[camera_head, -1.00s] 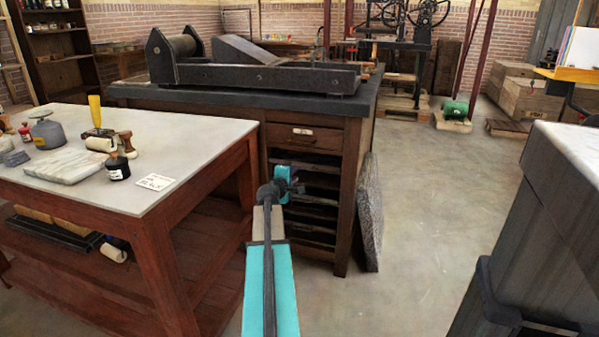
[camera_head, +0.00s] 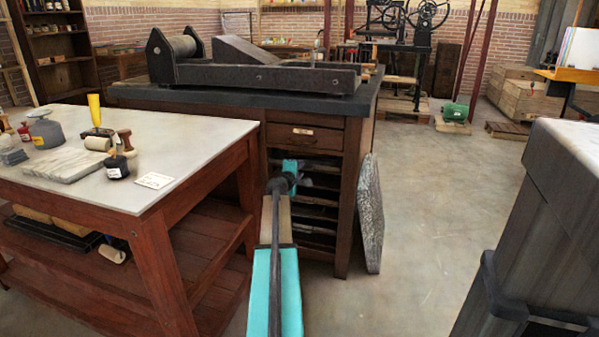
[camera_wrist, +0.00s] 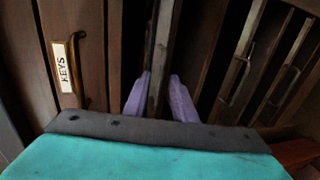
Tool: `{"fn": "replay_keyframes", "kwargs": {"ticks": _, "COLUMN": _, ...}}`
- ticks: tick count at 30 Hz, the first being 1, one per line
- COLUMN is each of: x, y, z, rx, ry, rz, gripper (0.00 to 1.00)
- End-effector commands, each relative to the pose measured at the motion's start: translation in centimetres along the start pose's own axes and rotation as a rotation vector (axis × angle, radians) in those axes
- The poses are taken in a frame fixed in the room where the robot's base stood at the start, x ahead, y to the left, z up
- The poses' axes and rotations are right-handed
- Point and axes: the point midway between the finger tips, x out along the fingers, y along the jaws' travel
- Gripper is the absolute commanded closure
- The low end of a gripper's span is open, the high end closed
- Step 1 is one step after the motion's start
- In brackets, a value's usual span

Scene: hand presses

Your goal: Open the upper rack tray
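The upper rack tray (camera_wrist: 163,45) shows edge-on in the wrist view as a narrow dark wooden front, beside the drawer labelled KEYS (camera_wrist: 62,62). My gripper (camera_wrist: 159,84) has its two purple fingers open on either side of this front. A small gap seems to show between fingers and wood, and contact cannot be made out. In the head view my gripper (camera_head: 291,172) is at the top of the open rack, just under the drawer (camera_head: 304,138). Its fingertips and any handle between them are hidden there.
Lower trays with thin handles (camera_wrist: 237,82) lie to the right in the wrist view. A red-legged table (camera_head: 165,265) stands close on the left of my arm. A stone slab (camera_head: 369,213) leans on the cabinet's right side. The floor (camera_head: 425,190) right of it is clear.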

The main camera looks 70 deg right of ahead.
Motion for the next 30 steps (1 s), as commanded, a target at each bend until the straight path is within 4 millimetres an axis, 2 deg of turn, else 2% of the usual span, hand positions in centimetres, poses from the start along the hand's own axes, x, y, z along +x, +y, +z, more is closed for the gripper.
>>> {"fn": "replay_keyframes", "kwargs": {"ticks": 8, "x": 0.06, "y": 0.02, "z": 0.02, "rx": 0.0, "ry": 0.0, "rz": 0.0, "gripper": 0.76}}
{"fn": "replay_keyframes", "kwargs": {"ticks": 13, "x": 0.06, "y": 0.01, "z": 0.01, "rx": 0.0, "ry": 0.0, "rz": 0.0, "gripper": 1.0}}
{"fn": "replay_keyframes", "kwargs": {"ticks": 30, "x": 0.05, "y": -0.01, "z": -0.01, "rx": 0.0, "ry": 0.0, "rz": 0.0, "gripper": 1.0}}
